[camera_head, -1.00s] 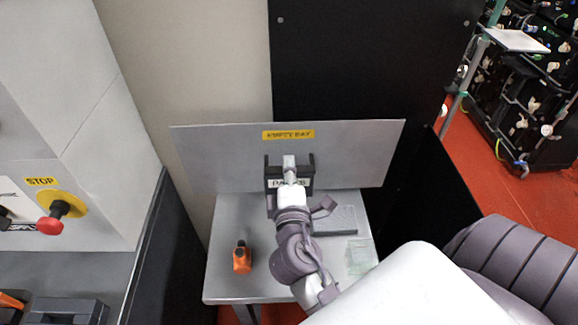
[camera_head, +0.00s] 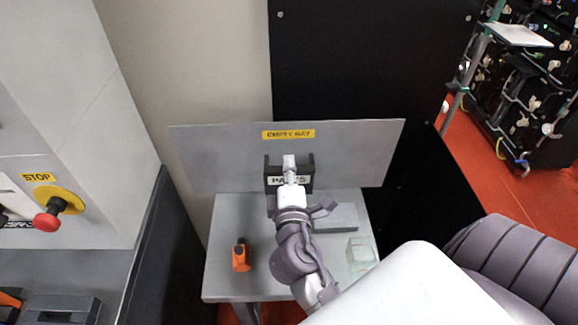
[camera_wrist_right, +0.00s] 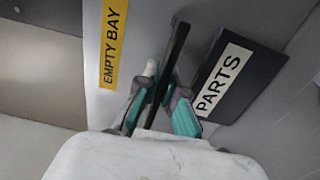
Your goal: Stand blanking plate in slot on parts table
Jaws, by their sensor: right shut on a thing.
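The blanking plate (camera_head: 225,160) is a wide grey sheet with a yellow EMPTY BAY label. It is upright at the back of the parts table (camera_head: 222,280) and reaches past both its sides. It also fills much of the right wrist view (camera_wrist_right: 215,20). My right gripper (camera_head: 289,172) is shut on the plate's black bar handle (camera_wrist_right: 172,65), with teal fingertips on either side. A dark block with the PARTS label (camera_wrist_right: 235,85) lies close beside the gripper. The slot is hidden, so I cannot tell whether the plate's lower edge is in it. My left gripper is not in view.
An orange tool (camera_head: 241,255) stands on the table's left part. A grey flat block (camera_head: 336,217) and a clear greenish box (camera_head: 361,254) lie on the right. A black panel (camera_head: 370,60) rises behind. A red stop button (camera_head: 47,220) is at left.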

